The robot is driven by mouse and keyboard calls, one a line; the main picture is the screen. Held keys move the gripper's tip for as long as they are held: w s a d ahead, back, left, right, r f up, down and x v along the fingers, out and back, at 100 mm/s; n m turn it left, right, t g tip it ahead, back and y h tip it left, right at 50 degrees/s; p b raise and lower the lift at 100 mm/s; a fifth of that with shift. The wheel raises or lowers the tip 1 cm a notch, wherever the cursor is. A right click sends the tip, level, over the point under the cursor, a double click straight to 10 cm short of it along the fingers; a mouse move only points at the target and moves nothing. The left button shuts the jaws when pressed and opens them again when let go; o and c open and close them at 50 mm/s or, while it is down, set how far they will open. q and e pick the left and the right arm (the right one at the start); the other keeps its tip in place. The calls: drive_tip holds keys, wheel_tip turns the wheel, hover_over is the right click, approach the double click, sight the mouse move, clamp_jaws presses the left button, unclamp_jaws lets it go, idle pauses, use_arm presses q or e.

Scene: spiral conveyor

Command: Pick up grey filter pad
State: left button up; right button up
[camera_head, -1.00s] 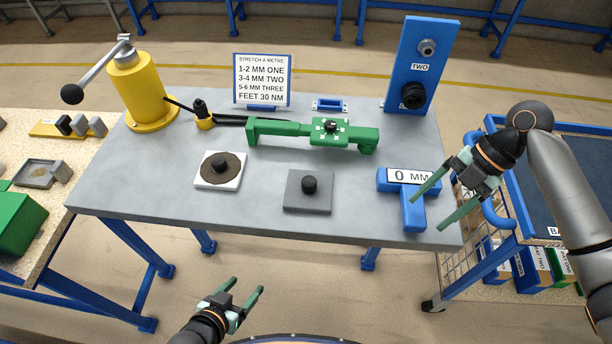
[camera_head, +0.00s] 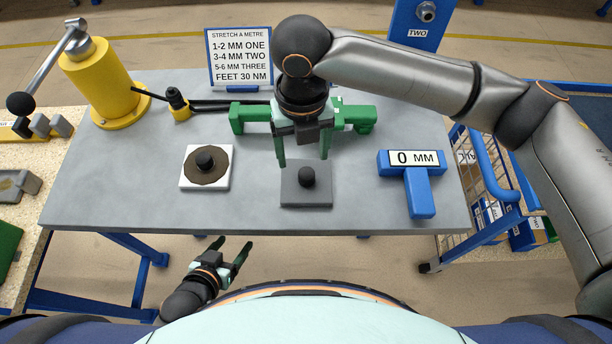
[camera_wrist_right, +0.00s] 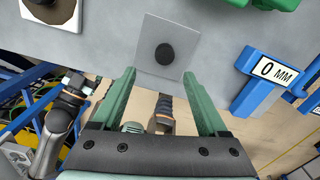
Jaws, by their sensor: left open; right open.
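The grey filter pad (camera_head: 297,194) is a flat dark grey square with a black knob (camera_head: 307,177) on top, lying near the front edge of the table. It also shows in the right wrist view (camera_wrist_right: 150,62), beyond the fingertips. My right gripper (camera_head: 303,162) is open and empty, with its fingers pointing down above the pad's far side, on either side of the knob in the head view. My left gripper (camera_head: 233,247) is open and empty, low in front of the table's front edge.
A white square pad with a brown disc (camera_head: 222,176) and black knob lies to the left. A blue gauge reading 0 MM (camera_head: 420,195) lies to the right. The green tool (camera_head: 360,117) is behind my right gripper. A yellow post (camera_head: 105,85) stands back left.

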sight(307, 174)
drive_tip(key=f, duration=0.7)
drive_tip(key=shift+w+d+f, duration=0.2)
drive_tip(key=shift+w+d, duration=0.1)
drive_tip(key=shift+c, duration=0.3)
clamp_jaws()
